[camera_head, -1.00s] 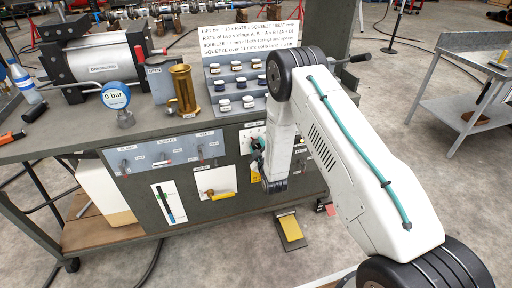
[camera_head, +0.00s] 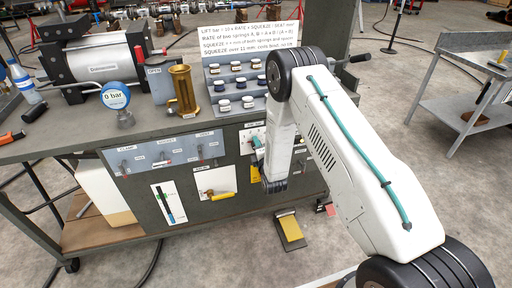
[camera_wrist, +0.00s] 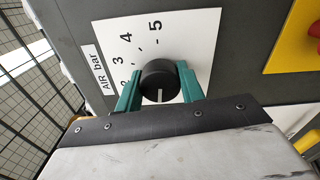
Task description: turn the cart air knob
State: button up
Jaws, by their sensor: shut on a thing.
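The black round air knob (camera_wrist: 158,82) sits on a white dial plate (camera_wrist: 190,30) labelled "AIR bar" in the wrist view. The numbers 3, 4 and 5 show, with part of a 2; the rest of the scale is hidden behind my gripper. The knob's white mark points down in that picture, toward my gripper's body and away from the 5. My gripper (camera_wrist: 160,88) has teal fingers shut on the knob, one on each side. In the head view the dial plate (camera_head: 245,134) shows at the cart front, and my arm hides most of the knob.
A gauge (camera_head: 115,96) on the cart top reads 0 bar. A yellow-handled valve (camera_head: 217,194) is left of my gripper on the cart front. A red part on a yellow plate (camera_wrist: 290,42) is at the right in the wrist view. A yellow pedal (camera_head: 290,229) lies on the floor.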

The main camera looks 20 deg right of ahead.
jog(key=shift+n, duration=0.6)
jog(key=shift+s, duration=0.1)
jog(key=shift+f, duration=0.1)
jog(key=o, duration=1)
jog(key=shift+c, duration=0.2)
jog(key=s, duration=0.7)
jog(key=shift+s, duration=0.4)
